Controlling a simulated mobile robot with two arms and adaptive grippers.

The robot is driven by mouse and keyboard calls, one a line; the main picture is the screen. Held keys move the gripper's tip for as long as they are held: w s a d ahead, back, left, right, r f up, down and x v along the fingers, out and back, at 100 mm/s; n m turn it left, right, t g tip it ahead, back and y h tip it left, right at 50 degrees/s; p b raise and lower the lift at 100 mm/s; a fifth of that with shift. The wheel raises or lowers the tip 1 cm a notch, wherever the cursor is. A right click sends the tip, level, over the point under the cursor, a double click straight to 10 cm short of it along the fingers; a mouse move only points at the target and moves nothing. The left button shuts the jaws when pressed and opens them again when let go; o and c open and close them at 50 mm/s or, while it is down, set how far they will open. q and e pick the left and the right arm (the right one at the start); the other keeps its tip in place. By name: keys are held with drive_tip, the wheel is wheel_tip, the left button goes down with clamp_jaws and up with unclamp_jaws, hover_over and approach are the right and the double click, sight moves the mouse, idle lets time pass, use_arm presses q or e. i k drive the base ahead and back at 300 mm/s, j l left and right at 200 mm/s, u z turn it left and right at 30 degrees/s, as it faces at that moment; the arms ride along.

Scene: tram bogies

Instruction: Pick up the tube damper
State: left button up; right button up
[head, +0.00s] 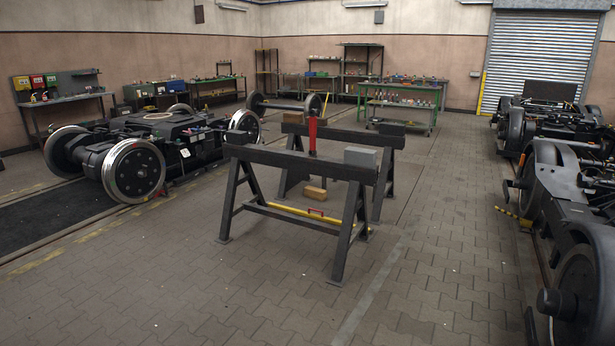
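No part is clearly recognisable as the tube damper at this distance. A red upright tube-like piece (312,136) shows between the two dark trestles (290,160) in the middle of the floor. I cannot tell whether it is the damper. A yellow bar (300,214) with a small red handle runs low along the near trestle. Neither of my grippers is in view.
A grey block (360,156) sits at the trestles' right end; a wooden block (315,193) is lower down. A bogie (150,150) stands left, more bogies (560,180) right. A green workbench (403,103) stands behind. The paved front floor is clear.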

sight(313, 117)
drive_tip(key=i+u, duration=0.1)
drive_tip(key=i, duration=2)
